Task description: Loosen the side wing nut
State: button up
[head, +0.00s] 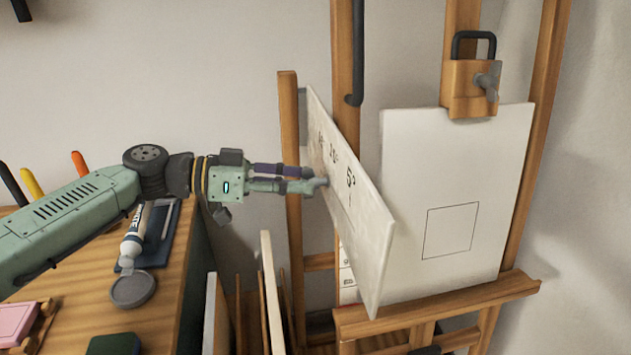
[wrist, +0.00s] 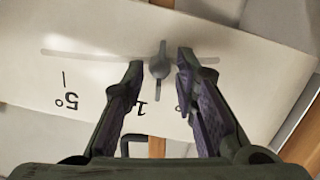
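The side wing nut (wrist: 160,66) is grey, with a rounded body and a stem, and sits over a long slot in a white panel (wrist: 60,75) with degree marks. My gripper (wrist: 160,60) is open, with one finger on each side of the nut and gaps showing between fingers and nut. In the head view my gripper (head: 312,178) reaches the marked face of the panel (head: 372,240) at the easel's left side. There the fingertips mostly hide the nut.
The wooden easel (head: 435,305) holds a white board (head: 400,165) with a drawn square. A clamp (head: 458,95) with another wing nut (head: 489,80) grips its top. A wooden desk (head: 165,305) with a paint tube (head: 133,238) lies under my arm. Boards (head: 270,290) stand below my gripper.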

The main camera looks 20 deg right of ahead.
jog(key=shift+a, duration=0.1)
jog(key=v, duration=0.3)
jog(key=f+v, duration=0.1)
jog(key=v, duration=0.1)
jog(key=shift+a, duration=0.45)
